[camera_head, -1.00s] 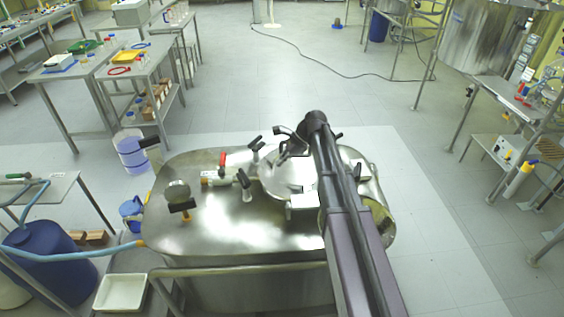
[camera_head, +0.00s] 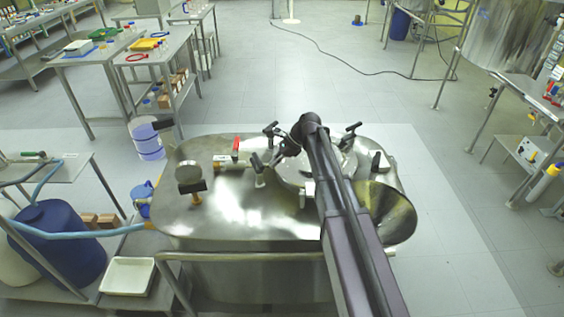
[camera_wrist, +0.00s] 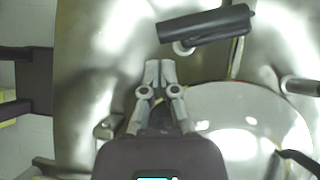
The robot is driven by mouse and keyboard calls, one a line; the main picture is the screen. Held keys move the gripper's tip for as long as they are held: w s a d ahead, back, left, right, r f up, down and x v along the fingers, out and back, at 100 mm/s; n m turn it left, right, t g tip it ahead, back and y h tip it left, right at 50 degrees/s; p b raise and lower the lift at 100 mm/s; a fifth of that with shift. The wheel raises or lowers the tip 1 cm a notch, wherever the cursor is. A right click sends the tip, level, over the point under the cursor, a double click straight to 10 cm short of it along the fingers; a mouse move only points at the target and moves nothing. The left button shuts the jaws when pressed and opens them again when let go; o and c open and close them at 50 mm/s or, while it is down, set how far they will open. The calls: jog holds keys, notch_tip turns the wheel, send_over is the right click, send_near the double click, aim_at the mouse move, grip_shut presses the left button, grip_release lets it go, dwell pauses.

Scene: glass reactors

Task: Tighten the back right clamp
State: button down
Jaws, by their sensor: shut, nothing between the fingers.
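The steel tank (camera_head: 245,215) has a round lid (camera_head: 346,158) with black-handled clamps around it. The back right clamp (camera_head: 352,128) shows just right of my arm's bend. Other clamps show at the back left (camera_head: 270,130), front left (camera_head: 258,168) and front right (camera_head: 379,163). In the wrist view, my gripper (camera_wrist: 160,66) is shut and empty above the tank top, beside the lid (camera_wrist: 245,115). A black clamp handle (camera_wrist: 205,25) lies beyond the fingertips, apart from them. I cannot tell which clamp it is. In the head view, my arm hides part of the lid.
A steel funnel (camera_head: 388,210) stands at the tank's right end. A red-handled valve (camera_head: 235,150) and a gauge (camera_head: 188,175) rise from the tank top's left side. A rail (camera_head: 250,256) runs along the front.

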jog(key=shift+s+a+f, duration=0.1)
jog(key=shift+a, duration=0.55)
jog(key=shift+d, duration=0.15)
